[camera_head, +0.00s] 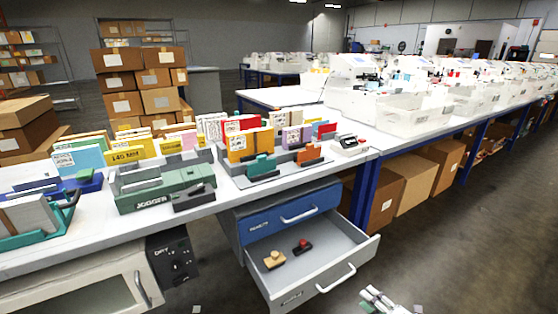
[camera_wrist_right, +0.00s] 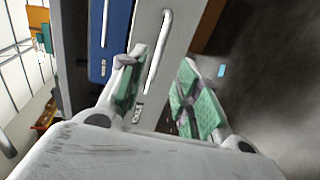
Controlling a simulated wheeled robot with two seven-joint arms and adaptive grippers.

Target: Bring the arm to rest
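My right gripper (camera_head: 380,299) shows at the bottom edge of the head view, in front of and to the right of the open lower drawer (camera_head: 345,250). In the right wrist view its two green-padded fingers (camera_wrist_right: 160,82) are spread apart with nothing held between them. The drawer's front with its pale bar handle (camera_wrist_right: 158,55) lies beyond the fingertips; the handle also shows in the head view (camera_head: 336,278). The gripper looks apart from the handle. My left gripper is in neither view.
The open drawer holds a tan-and-black stamp (camera_head: 274,260) and a red-and-black one (camera_head: 302,246). Above it is a shut blue drawer (camera_head: 285,212). The white worktable (camera_head: 225,195) bears card holders and a green jogger (camera_head: 160,188). Cardboard boxes (camera_head: 385,200) stand under the bench; floor at right is mostly clear.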

